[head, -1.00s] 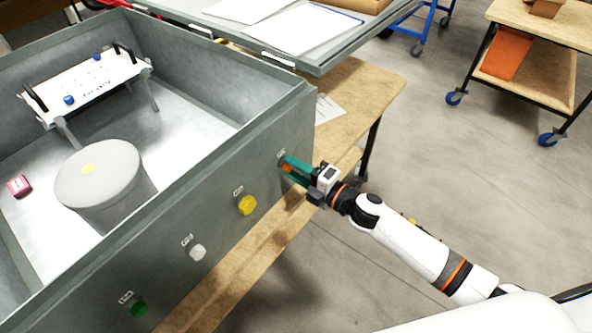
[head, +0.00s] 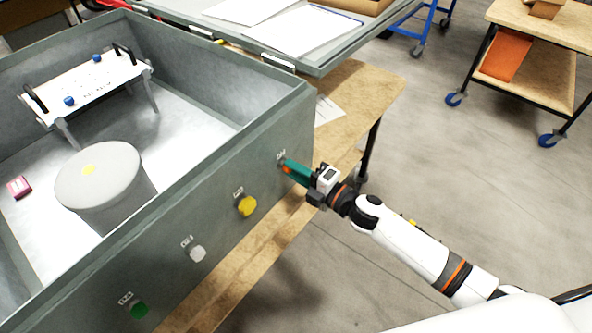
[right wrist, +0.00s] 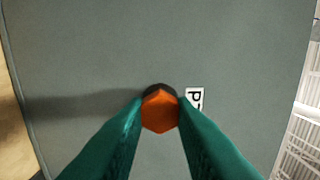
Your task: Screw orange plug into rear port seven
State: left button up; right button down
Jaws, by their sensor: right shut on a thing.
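The orange plug (right wrist: 160,112) sits between the green fingertips of my right gripper (right wrist: 160,115), which is shut on it. The plug is at the dark port (right wrist: 158,89) on the grey case wall (right wrist: 100,50), beside a label that reads P7. How deep the plug sits in the port is hidden. In the head view the right gripper (head: 290,168) reaches the case wall near its right end, with a bit of orange (head: 287,170) showing at the fingertips. My left gripper is not in view.
Yellow (head: 246,206), white (head: 197,254) and green (head: 139,310) plugs sit on the same wall, left of my gripper. Inside the open case stand a grey cylinder (head: 100,180) and a white bracket (head: 90,88). The case stands on a wooden table (head: 375,90).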

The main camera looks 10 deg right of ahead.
jog(key=m+p, duration=0.7)
jog(key=m, duration=1.7)
jog(key=shift+p, duration=0.35)
jog(key=c, duration=1.3)
grip_release()
jog(key=shift+c, duration=0.2)
